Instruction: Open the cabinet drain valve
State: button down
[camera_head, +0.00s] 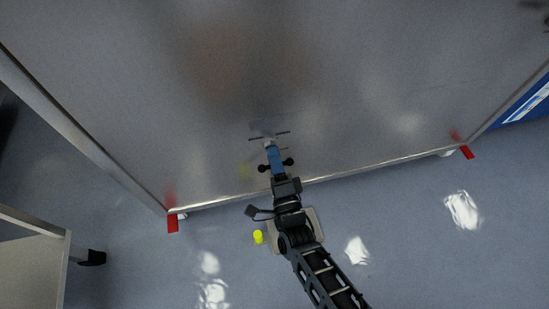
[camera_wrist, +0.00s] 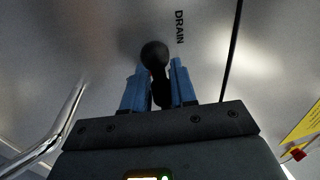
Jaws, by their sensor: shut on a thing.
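The drain valve handle shows in the wrist view as a black ball knob (camera_wrist: 154,54) on a dark stem. It stands between the two blue fingers of my gripper (camera_wrist: 159,72), which are shut on the stem just below the ball. The printed word DRAIN (camera_wrist: 179,27) is on the grey surface beside the knob. In the head view my gripper (camera_head: 273,158) reaches the brushed metal cabinet panel (camera_head: 340,90) near its lower edge. Dark round knobs show on both sides of the blue fingers there. The valve body behind the fingers is hidden.
Red blocks (camera_head: 173,222) (camera_head: 467,152) mark the cabinet's lower corners. A small yellow object (camera_head: 258,237) shows beside my arm. A pale table-like unit (camera_head: 30,270) stands at lower left, a blue panel (camera_head: 525,106) at right. The grey floor (camera_head: 410,240) right of my arm is clear.

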jog(key=n, duration=0.2)
jog(key=n+b, duration=0.1)
jog(key=n+y, duration=0.1)
jog(key=n, duration=0.1)
jog(key=shift+w+a+r+n+g, duration=0.1)
jog(key=shift+a+r+n+g, duration=0.05)
jog(key=shift+r+n+g, duration=0.2)
jog(key=n+y, duration=0.1)
jog(key=n, duration=0.3)
jog(key=shift+a+r+g+b, duration=0.1)
jog(key=shift+a+g+b, duration=0.05)
jog(key=shift+g+b, duration=0.2)
jog(key=n+g, duration=0.1)
jog(key=n, duration=0.4)
jog(key=shift+a+y+p, duration=0.15)
jog(key=shift+y+p, duration=0.15)
jog(key=shift+a+n+g, duration=0.1)
jog(key=shift+n+g, duration=0.4)
jog(key=shift+n, duration=1.95)
jog(key=shift+f, duration=0.2)
jog(key=c, duration=1.2)
grip_release()
jog(key=shift+o, duration=0.4)
jog(key=shift+f, duration=0.1)
jog(key=shift+d+f, duration=0.15)
jog(key=shift+d, duration=0.1)
